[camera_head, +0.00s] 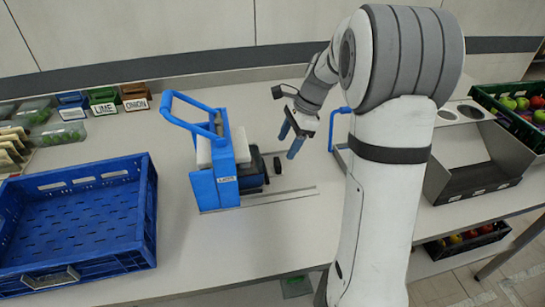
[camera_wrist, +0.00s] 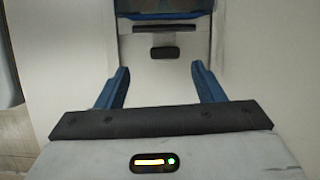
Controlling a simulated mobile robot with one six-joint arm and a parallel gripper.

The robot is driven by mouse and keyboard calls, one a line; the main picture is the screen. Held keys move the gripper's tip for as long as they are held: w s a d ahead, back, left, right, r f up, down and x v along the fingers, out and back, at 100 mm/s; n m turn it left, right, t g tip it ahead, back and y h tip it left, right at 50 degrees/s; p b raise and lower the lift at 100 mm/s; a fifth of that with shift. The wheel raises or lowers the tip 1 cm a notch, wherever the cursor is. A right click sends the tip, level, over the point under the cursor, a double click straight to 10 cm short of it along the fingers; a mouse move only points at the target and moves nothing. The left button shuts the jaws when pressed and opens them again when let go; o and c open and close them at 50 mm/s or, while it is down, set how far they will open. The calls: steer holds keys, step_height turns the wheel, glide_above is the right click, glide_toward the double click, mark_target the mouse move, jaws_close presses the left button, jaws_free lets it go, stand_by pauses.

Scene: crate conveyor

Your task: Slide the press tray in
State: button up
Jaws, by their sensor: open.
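The blue and white press (camera_head: 222,178) stands on the counter, with a blue lever handle (camera_head: 195,115) raised above it. A dark tray-like part (camera_head: 254,173) juts from its right side beside metal rails (camera_head: 285,194) on the counter. A small dark piece (camera_head: 277,165) sits at that part's right end. My gripper (camera_head: 290,141) is open and empty, above and right of the press, with blue fingers pointing down. In the wrist view my gripper (camera_wrist: 160,72) shows nothing between its fingers. A small black piece (camera_wrist: 165,52) lies ahead on a pale surface; I cannot tell its identity.
An empty blue crate (camera_head: 75,215) stands left of the press. Labelled bins (camera_head: 104,102) line the back left. A blue-framed item (camera_head: 340,135) is partly hidden by my arm. A grey bin (camera_head: 470,180) and a produce crate (camera_head: 510,105) are at right. The front counter is clear.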

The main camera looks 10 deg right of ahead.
mark_target(278, 161)
steer(key=shift+m, duration=0.3)
steer(key=x, duration=0.8)
steer(key=shift+w+d+f, duration=0.1)
steer(key=shift+w+f, duration=0.1)
steer(key=shift+w, duration=0.2)
jaws_close()
